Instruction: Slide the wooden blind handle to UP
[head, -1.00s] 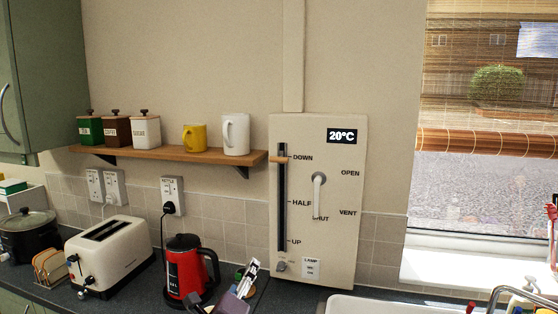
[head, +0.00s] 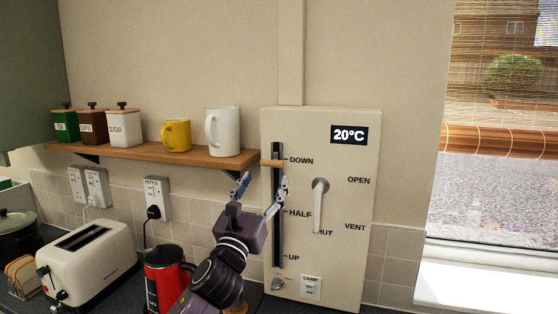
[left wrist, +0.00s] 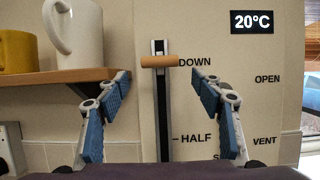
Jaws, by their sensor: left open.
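The wooden blind handle (head: 272,163) is a short horizontal bar at the DOWN mark, at the top of a dark vertical slot in the cream wall panel (head: 345,270). UP is marked near the slot's bottom and HALF in between. In the left wrist view the handle (left wrist: 159,62) shows ahead, between and beyond the open fingers. My left gripper (head: 263,184) is open and empty, a little below the handle in the head view, not touching it. Its fingers (left wrist: 160,85) stand either side of the slot in the wrist view. My right gripper is not in view.
A wooden shelf (head: 150,151) with a white mug (head: 222,132), a yellow mug (head: 176,135) and canisters ends just left of the slot. The panel also has a white lever (head: 318,205). A red kettle (head: 165,280) and a toaster (head: 88,262) stand below.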

